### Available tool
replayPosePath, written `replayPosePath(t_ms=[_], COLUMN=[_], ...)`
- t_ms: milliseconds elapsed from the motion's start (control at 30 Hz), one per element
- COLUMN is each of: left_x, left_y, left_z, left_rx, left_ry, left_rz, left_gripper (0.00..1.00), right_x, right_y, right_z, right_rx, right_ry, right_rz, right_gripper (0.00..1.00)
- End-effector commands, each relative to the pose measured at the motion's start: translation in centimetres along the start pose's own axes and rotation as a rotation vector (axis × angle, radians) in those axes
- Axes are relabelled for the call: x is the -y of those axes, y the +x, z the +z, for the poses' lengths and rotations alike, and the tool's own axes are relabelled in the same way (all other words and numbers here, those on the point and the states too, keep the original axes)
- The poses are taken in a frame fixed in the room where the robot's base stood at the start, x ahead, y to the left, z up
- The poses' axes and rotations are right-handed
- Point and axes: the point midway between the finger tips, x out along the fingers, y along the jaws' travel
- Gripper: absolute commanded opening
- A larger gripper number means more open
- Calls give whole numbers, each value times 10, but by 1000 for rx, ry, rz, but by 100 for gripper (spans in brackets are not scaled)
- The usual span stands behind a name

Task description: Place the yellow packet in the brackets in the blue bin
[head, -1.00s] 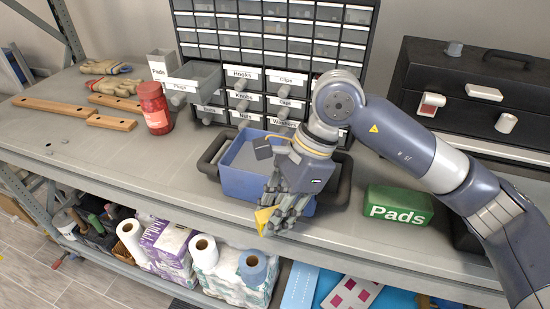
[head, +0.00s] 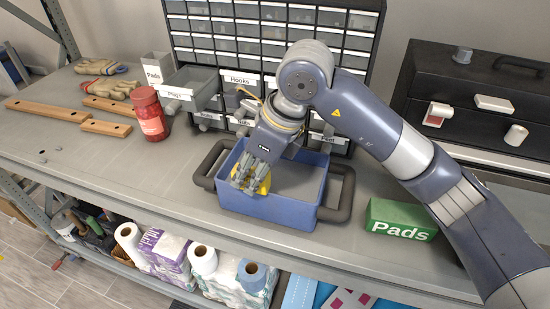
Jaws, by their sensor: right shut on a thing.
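My right gripper (head: 248,184) is shut on the yellow packet (head: 265,184), with the fingers covering part of it. The gripper points down at the left part of the blue bin (head: 272,211), and the packet is over or within its opening; I cannot tell whether it touches the floor of the bin. The blue bin stands on the workbench with a dark handle at each side. The bare part of its inside looks grey. I see no brackets for certain. My left gripper is not in view.
A drawer cabinet (head: 275,24) stands behind the bin, with a labelled drawer (head: 194,84) pulled out. A red jar (head: 150,115) is at left, a green Pads box (head: 398,220) at right. Wooden strips (head: 107,127) and gloves (head: 107,87) lie farther left.

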Motion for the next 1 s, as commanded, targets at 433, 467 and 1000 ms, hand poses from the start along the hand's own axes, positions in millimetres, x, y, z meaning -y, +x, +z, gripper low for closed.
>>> replayPosePath(t_ms=[433,467,1000], left_x=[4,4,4], left_y=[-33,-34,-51], left_z=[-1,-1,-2], left_rx=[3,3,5], left_ry=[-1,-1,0], left_rz=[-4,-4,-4], left_gripper=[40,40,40], right_x=[71,71,71], right_y=[-3,-1,30], right_z=[-26,-26,-39], right_rx=[0,0,1], right_ry=[-1,-1,-2], right_rz=[2,3,0], right_gripper=[0,0,0])
